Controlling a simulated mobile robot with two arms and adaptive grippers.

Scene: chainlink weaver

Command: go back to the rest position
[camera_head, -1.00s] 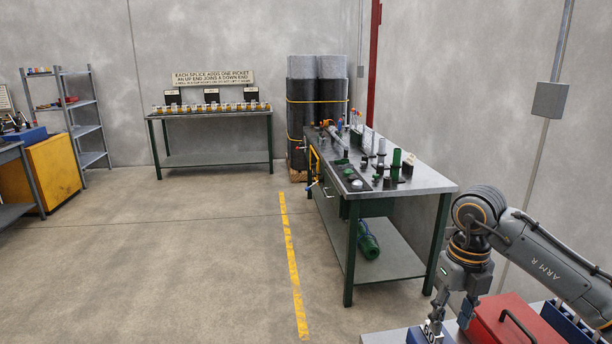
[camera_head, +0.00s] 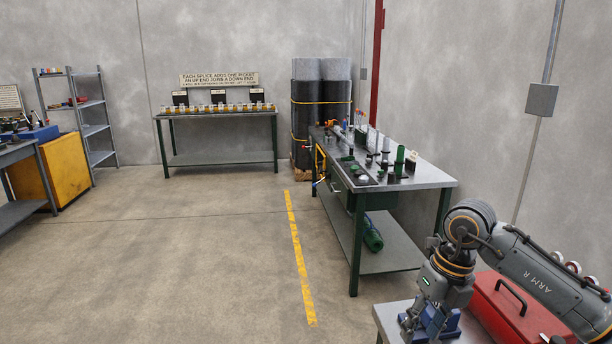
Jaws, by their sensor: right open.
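My right gripper (camera_head: 420,327) hangs from my right arm, marked ARM R, at the lower right of the head view. It points down with its fingers apart and nothing visible between them. It is in front of a blue object (camera_head: 448,326) near the left end of a light-topped table (camera_head: 388,316). I cannot tell whether the fingers touch the blue object. My left gripper is not in view.
A red toolbox (camera_head: 512,312) with a black handle stands on that table, partly behind my right arm. A green-legged workbench (camera_head: 428,177) with several green and grey parts stands beyond. Open floor (camera_head: 190,260) with a yellow line (camera_head: 297,255) lies to the left.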

